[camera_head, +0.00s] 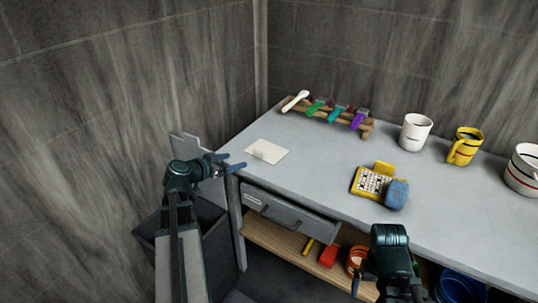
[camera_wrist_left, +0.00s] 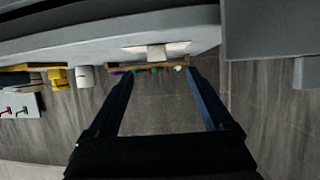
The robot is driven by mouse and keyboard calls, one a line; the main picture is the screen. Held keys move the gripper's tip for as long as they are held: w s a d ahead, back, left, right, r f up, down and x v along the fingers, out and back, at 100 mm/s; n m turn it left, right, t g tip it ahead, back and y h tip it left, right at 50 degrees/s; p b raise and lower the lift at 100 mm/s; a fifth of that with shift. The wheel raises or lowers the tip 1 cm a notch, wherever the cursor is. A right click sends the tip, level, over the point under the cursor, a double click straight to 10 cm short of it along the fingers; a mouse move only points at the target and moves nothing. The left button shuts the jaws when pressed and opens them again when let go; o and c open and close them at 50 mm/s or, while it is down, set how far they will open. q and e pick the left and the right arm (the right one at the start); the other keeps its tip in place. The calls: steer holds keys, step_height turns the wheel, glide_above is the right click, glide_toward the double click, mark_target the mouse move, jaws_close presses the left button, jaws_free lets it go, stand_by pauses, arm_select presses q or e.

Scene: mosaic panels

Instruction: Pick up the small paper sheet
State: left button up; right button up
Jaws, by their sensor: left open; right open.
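In the left wrist view the sheet (camera_wrist_left: 177,48) shows near the top, beyond the fingertips. My left gripper (camera_head: 230,163) is open and empty, to the left of the sheet by the worktop's left edge, apart from it. Its two blue fingers also show spread in the left wrist view (camera_wrist_left: 158,73). My right gripper (camera_head: 388,291) is open in front of the worktop, its fingers partly hidden.
A wooden rack (camera_head: 325,118) with coloured tools stands at the back. A yellow mosaic panel (camera_head: 372,183), a blue sponge-like block (camera_head: 396,193) and several mugs (camera_head: 415,132) sit to the right. A drawer (camera_head: 288,213) and a shelf (camera_head: 285,245) are below. A dark bin (camera_head: 212,240) stands left.

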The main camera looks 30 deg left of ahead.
arm_select(q)
steer(key=b, duration=0.2)
glide_toward(257, 156)
steer(key=shift+w+a+f, duration=0.15)
steer(key=shift+w+a, duration=0.05)
steer(key=shift+w, duration=0.45)
steer(key=shift+w+d+f, duration=0.15)
steer(key=shift+w, duration=0.4)
steer(key=shift+w, duration=0.1)
steer(key=x, duration=0.1)
steer(key=b+x, duration=0.1)
steer(key=x, duration=0.2)
steer(key=shift+d+f+b, duration=0.25)
steer(key=shift+d+b, duration=0.1)
steer(key=shift+b, duration=0.05)
steer(key=shift+w+f, duration=0.1)
steer(key=shift+w, duration=0.35)
steer(key=shift+d, duration=0.1)
steer(key=shift+s, duration=0.1)
steer(key=shift+c, duration=0.3)
jaws_close()
